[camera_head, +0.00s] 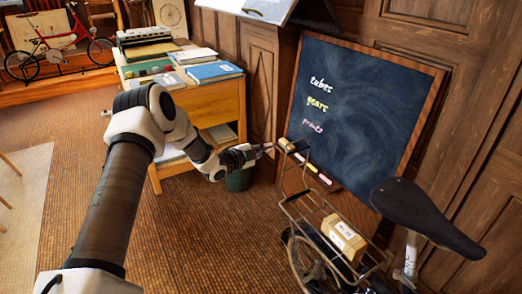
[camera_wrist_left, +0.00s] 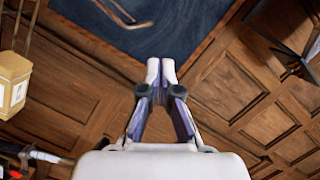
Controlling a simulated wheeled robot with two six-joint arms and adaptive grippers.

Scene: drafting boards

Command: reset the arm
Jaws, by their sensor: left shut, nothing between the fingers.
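My left arm comes in from the lower left in the head view. My right gripper is not in view.
The chalkboard (camera_head: 350,110) leans against the panelled wall, with chalk pieces along its lower edge. A bicycle with a rack, a box (camera_head: 343,236) and a black saddle (camera_head: 425,215) stands at the lower right. A wooden desk (camera_head: 215,102) with books stands behind my left arm.

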